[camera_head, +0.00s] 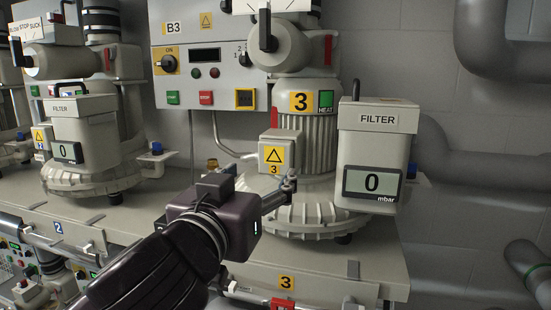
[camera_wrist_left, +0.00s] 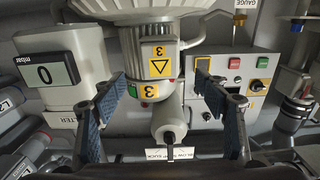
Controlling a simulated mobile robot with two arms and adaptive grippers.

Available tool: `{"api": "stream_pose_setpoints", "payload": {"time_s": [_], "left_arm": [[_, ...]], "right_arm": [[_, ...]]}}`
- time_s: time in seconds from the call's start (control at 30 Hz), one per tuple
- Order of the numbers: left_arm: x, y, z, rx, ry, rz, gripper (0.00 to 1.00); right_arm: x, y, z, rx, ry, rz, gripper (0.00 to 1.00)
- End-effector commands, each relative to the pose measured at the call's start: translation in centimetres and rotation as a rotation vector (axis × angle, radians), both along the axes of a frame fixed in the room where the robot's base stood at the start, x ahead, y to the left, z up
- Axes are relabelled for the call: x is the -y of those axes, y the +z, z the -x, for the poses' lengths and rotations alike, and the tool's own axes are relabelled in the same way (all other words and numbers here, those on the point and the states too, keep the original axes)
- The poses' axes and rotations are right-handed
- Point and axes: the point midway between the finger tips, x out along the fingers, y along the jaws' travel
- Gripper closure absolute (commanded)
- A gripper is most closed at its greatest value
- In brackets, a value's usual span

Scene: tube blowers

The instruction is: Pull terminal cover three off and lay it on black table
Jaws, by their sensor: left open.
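Terminal cover three (camera_head: 280,153) is a light grey box with a yellow warning triangle and a 3, on the side of blower three's motor. It also shows upside down in the left wrist view (camera_wrist_left: 159,52). My left gripper (camera_head: 283,188) is in front of and just below the cover in the head view. In the left wrist view its two blue-padded fingers (camera_wrist_left: 158,88) are spread wide, with the cover between their directions and nothing held. I cannot tell how far the tips are from it. My right gripper and the black table are not in view.
The filter housing (camera_head: 377,150) with its 0 mbar display stands close right of the cover. Control panel B3 (camera_head: 205,55) is behind, with a curved pipe (camera_head: 222,140) below it. The blower's ribbed base (camera_head: 315,215) lies beneath. Blower two (camera_head: 90,150) stands left.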

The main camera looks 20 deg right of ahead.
Motion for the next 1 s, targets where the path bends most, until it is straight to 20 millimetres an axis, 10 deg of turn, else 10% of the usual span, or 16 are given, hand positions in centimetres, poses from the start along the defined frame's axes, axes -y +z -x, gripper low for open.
{"api": "stream_pose_setpoints", "payload": {"time_s": [1.0], "left_arm": [[5.0, 0.0, -7.5, -0.001, 0.001, 0.001, 0.33]], "right_arm": [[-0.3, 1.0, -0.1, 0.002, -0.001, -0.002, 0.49]]}}
